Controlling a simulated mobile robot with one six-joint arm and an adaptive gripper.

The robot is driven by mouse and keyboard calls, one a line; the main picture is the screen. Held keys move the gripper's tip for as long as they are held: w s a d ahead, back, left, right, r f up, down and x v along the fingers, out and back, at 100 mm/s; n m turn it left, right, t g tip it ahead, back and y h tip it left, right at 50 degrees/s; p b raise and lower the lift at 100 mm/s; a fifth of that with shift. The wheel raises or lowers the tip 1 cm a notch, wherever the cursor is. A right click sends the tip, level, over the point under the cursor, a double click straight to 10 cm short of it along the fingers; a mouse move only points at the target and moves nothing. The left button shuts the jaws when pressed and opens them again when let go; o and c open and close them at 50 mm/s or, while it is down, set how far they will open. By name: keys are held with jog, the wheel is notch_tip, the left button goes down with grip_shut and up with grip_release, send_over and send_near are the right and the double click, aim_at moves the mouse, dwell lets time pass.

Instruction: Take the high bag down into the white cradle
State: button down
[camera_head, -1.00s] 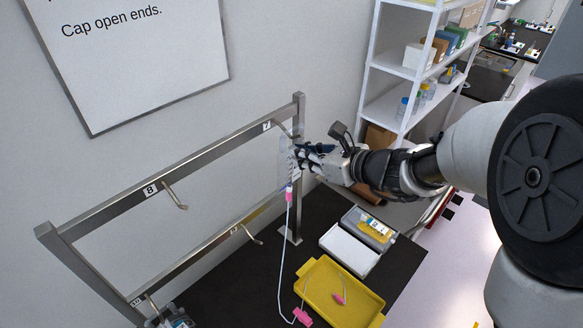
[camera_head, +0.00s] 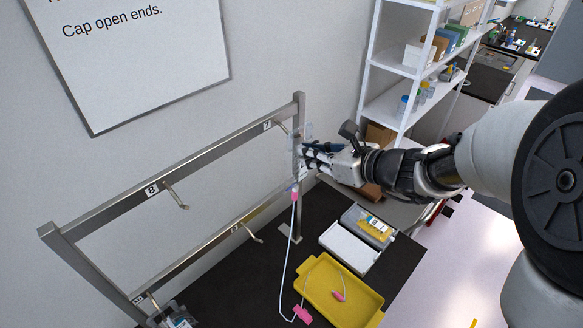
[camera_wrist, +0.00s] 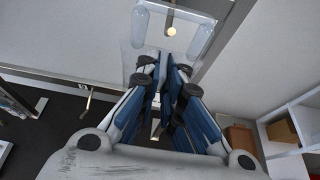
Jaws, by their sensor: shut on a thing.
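A clear bag (camera_head: 306,131) is at the upper rail beside hook 7 (camera_head: 284,128). My gripper (camera_head: 306,156) is shut on it from the right. In the wrist view the bag's top (camera_wrist: 142,24) shows beyond my fingers (camera_wrist: 165,75), and a round-ended hook (camera_wrist: 171,31) shows between its two clear lobes. I cannot tell whether the hook still passes through the bag. A white tube (camera_head: 289,248) with a pink fitting (camera_head: 295,193) hangs from the bag to the bench. A flat white piece (camera_head: 348,247), apparently the cradle, lies on the dark bench below.
A yellow tray (camera_head: 312,270) holds tube and a pink piece; another pink piece (camera_head: 302,314) lies at its edge. A grey bin (camera_head: 372,226) adjoins the white piece. The metal rack (camera_head: 297,195) has hook 8 (camera_head: 175,195) empty. White shelves (camera_head: 392,112) stand behind my arm.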

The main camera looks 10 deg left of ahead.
jog(key=shift+v, duration=0.95)
jog(key=shift+d+f, duration=0.15)
jog(key=s+d, duration=0.2)
jog(key=d, duration=0.1)
jog(key=s+d, duration=0.1)
jog(key=d, duration=0.1)
jog(key=shift+a, duration=0.1)
